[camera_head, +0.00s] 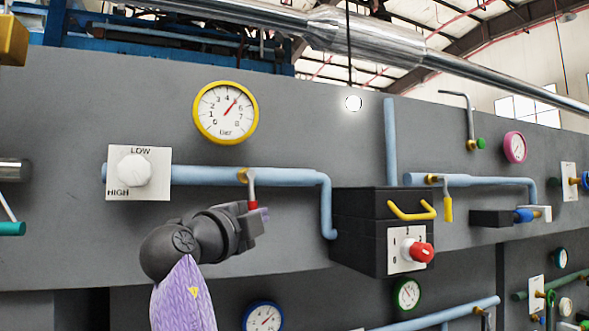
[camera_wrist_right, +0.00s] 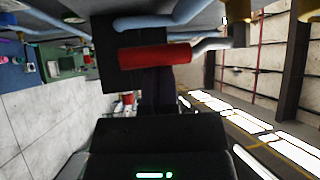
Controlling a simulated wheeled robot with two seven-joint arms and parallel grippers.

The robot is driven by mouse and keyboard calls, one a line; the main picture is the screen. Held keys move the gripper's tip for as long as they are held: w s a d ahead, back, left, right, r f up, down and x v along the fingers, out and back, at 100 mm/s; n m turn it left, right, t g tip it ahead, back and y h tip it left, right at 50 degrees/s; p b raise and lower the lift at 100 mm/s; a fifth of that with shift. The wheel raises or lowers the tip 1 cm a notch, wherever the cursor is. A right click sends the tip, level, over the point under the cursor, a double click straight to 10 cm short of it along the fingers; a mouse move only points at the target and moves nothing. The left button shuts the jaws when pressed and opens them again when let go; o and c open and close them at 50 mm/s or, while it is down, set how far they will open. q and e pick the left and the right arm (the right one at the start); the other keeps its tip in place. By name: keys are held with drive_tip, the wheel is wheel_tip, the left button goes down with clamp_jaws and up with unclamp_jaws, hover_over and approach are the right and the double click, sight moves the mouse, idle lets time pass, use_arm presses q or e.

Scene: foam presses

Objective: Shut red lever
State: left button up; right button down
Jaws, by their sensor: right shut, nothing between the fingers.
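The red lever (camera_head: 251,205) has a silver stem on a brass valve of the light blue pipe. In the head view it hangs down from the pipe, its red handle partly hidden by my right gripper. In the right wrist view its red handle (camera_wrist_right: 155,57) lies across the picture, just at the tips of my right gripper (camera_wrist_right: 158,78). My right gripper also shows in the head view (camera_head: 262,215), shut and empty beside the handle. I cannot tell whether it touches the handle. My left gripper is not in view.
The light blue pipe (camera_head: 210,176) runs from a LOW/HIGH dial (camera_head: 136,170) to a black box (camera_head: 357,222) with a yellow handle and red knob. A yellow gauge (camera_head: 226,112) sits above. Another pipe with a yellow lever (camera_head: 447,208) is at right.

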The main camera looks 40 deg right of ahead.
drive_tip(key=shift+d, duration=0.1)
idle(0.3)
drive_tip(key=s+a+b, duration=0.5)
drive_tip(key=a, duration=0.1)
drive_tip(key=shift+s, duration=0.4)
drive_tip(key=shift+d+f, duration=0.1)
drive_tip(key=shift+f, duration=0.05)
